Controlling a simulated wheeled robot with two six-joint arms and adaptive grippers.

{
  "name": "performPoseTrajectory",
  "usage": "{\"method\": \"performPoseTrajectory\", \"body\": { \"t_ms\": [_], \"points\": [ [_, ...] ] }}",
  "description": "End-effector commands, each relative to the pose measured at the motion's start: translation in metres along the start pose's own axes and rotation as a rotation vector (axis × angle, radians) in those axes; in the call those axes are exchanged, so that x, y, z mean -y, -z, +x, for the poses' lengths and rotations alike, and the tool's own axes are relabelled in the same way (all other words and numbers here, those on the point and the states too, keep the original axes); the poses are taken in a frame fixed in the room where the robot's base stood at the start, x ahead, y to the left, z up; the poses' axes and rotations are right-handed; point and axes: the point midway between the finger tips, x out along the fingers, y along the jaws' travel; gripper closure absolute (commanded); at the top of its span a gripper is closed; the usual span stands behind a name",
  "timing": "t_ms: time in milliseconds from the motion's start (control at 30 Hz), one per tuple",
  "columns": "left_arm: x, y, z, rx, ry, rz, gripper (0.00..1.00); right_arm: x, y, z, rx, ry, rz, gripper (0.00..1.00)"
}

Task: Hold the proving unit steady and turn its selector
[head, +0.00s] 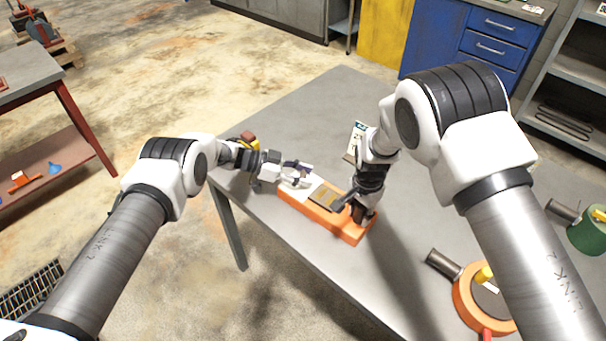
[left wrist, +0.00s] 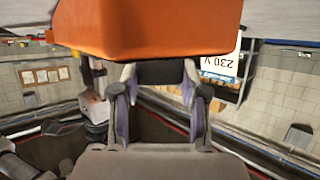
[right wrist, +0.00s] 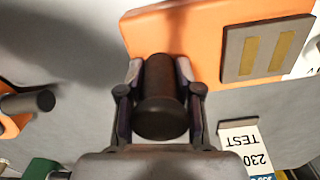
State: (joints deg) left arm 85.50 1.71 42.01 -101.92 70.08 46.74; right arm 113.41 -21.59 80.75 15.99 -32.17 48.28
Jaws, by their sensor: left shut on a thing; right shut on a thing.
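The proving unit is a long orange block (head: 345,227) on the grey table, with a grey panel (head: 327,197) on top. It also shows in the right wrist view (right wrist: 190,35). My left gripper (head: 297,177) is at the unit's far left end. In the left wrist view it is shut on a black part (left wrist: 160,73) under the unit's orange body (left wrist: 160,30). My right gripper (head: 360,212) is over the near right end, shut around the upright black selector knob (right wrist: 160,95). The knob's turn position cannot be told.
A 230 V test card (head: 357,136) stands behind the unit. An orange round object (head: 463,300) and a green one (head: 590,236) are on the right of the table (head: 320,110). A small reddish object (head: 248,138) is behind my left gripper. The table's back middle is clear.

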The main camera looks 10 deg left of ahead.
Motion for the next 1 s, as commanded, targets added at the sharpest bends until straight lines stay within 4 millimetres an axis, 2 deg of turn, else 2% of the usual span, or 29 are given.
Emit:
{"method": "performPoseTrajectory", "body": {
  "t_ms": [67, 100, 133, 433, 567, 667, 900, 1000],
  "points": [
    [-0.002, -0.001, 0.002, -0.001, -0.007, -0.002, 0.92, 0.002, 0.001, 0.001, -0.003, 0.005, 0.002, 1.00],
    [-0.002, -0.001, 0.002, -0.001, -0.007, -0.002, 0.43, 0.002, 0.001, 0.001, -0.003, 0.005, 0.002, 1.00],
    [-0.002, -0.001, 0.002, -0.001, -0.006, -0.002, 0.32, 0.002, 0.001, 0.001, -0.003, 0.005, 0.001, 1.00],
    [0.000, -0.001, 0.000, -0.001, 0.000, -0.001, 0.31, 0.000, 0.000, 0.001, -0.001, 0.002, 0.001, 1.00],
    [0.000, -0.001, -0.011, 0.000, 0.001, -0.002, 0.31, 0.000, 0.000, 0.000, -0.001, 0.001, 0.001, 1.00],
    [0.001, 0.000, -0.031, -0.001, 0.003, -0.003, 0.31, 0.000, 0.000, 0.001, 0.000, 0.000, 0.001, 1.00],
    [-0.001, 0.000, -0.092, -0.002, 0.003, -0.002, 0.31, -0.001, 0.000, 0.001, 0.001, -0.001, 0.001, 1.00],
    [-0.001, -0.001, -0.110, -0.001, 0.001, -0.001, 0.31, -0.001, 0.000, 0.001, 0.001, -0.002, 0.001, 1.00]
  ]
}}
